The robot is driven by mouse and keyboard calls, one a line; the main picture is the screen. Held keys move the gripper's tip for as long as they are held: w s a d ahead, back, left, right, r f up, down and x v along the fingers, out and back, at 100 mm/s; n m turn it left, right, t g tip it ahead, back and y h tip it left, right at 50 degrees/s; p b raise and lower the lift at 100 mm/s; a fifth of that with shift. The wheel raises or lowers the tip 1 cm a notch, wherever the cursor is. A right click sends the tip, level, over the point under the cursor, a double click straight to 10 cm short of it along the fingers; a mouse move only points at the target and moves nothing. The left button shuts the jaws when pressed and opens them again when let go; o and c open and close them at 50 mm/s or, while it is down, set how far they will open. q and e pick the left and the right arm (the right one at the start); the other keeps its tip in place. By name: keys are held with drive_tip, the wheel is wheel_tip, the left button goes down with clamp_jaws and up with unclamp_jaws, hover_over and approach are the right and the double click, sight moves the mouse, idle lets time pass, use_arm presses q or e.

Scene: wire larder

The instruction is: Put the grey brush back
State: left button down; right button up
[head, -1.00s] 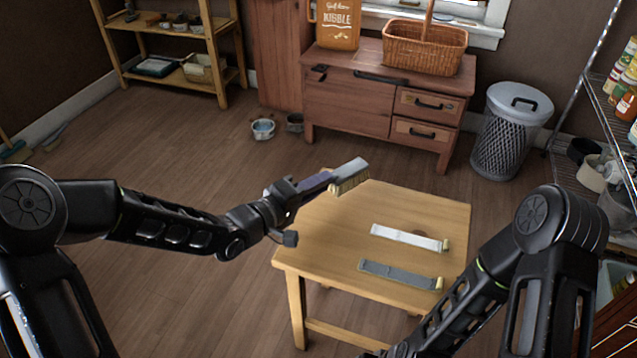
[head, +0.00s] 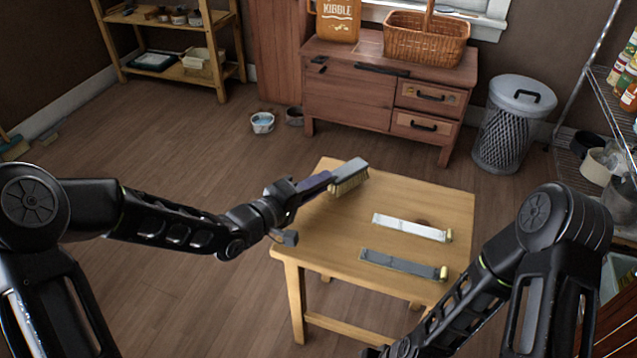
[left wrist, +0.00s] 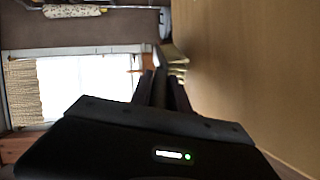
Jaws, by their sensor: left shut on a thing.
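The brush head is over the table's far left part; whether the bristles touch the top I cannot tell. In the left wrist view the bristles (left wrist: 175,58) show past the gripper's dark body. A flat grey strip (head: 398,263) and a white strip (head: 408,227), each with a tan right end, lie on the table. My right gripper is outside the picture.
A wooden cabinet (head: 350,98) with a wicker basket (head: 425,42) stands behind the table. A mesh bin (head: 508,135) is at back right, a wire shelf (head: 615,120) at far right. Bowls (head: 263,123) sit on the floor. The table's far right part is clear.

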use_arm(q)
drive_tip(key=shift+f+b, duration=0.35)
drive_tip(key=shift+f, duration=0.3)
idle(0.4)
drive_tip(key=c, duration=1.2)
unclamp_jaws()
drive_tip(key=shift+o, duration=0.2)
drive_tip(key=shift+s+a+r, duration=0.1)
drive_tip(key=shift+s+a, duration=0.25)
drive_tip(key=p+v, duration=0.2)
drive_tip(key=v, duration=0.4)
drive_tip(key=shift+s, duration=0.1)
drive_tip(key=shift+s+a, duration=0.25)
drive_tip(key=shift+s, duration=0.05)
